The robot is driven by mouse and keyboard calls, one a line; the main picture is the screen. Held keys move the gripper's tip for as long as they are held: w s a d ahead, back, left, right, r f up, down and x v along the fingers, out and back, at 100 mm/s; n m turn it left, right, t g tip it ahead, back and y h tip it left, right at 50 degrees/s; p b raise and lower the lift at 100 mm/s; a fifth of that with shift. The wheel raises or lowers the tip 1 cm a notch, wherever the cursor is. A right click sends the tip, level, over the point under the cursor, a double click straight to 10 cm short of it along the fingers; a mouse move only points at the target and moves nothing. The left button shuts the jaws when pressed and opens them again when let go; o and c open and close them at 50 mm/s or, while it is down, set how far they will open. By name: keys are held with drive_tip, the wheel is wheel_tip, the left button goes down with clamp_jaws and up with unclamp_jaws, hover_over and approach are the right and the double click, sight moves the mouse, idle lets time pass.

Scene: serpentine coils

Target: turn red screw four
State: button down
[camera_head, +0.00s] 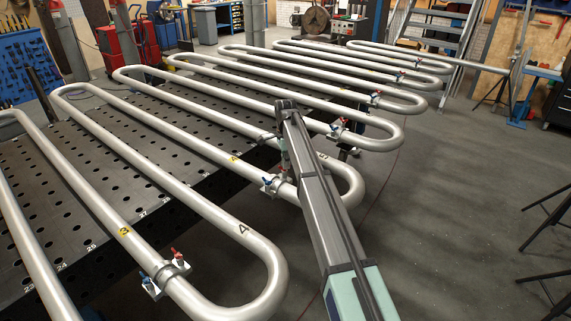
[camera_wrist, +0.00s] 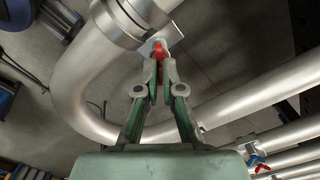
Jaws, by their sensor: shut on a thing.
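In the wrist view, my gripper (camera_wrist: 158,72) is shut on a red screw (camera_wrist: 157,47) at a light metal clamp (camera_wrist: 168,36) on a thick silver pipe. The fingertips lie on both sides of the screw and hide part of it. In the head view, my arm reaches in from the lower right. Its end is over the clamp by the yellow label 4, where a blue screw (camera_head: 267,181) shows.
Silver serpentine pipes (camera_head: 150,131) lie across a dark perforated table (camera_head: 75,190). A nearer clamp by label 3 has red (camera_head: 176,252) and blue (camera_head: 144,278) screws. Farther clamps carry more screws. Another clamp (camera_wrist: 258,163) shows at the wrist view's lower right. Floor at right is mostly clear.

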drive_tip(key=m, duration=0.4)
drive_tip(key=shift+r+m, duration=0.2)
drive_tip(key=shift+m, duration=0.1)
drive_tip(key=m, duration=0.4)
drive_tip(key=shift+b, duration=0.3)
drive_tip(key=c, duration=1.3)
unclamp_jaws()
drive_tip(key=shift+s, duration=0.1)
wheel_tip(320, 180, up, 12)
drive_tip(key=shift+f, duration=0.1)
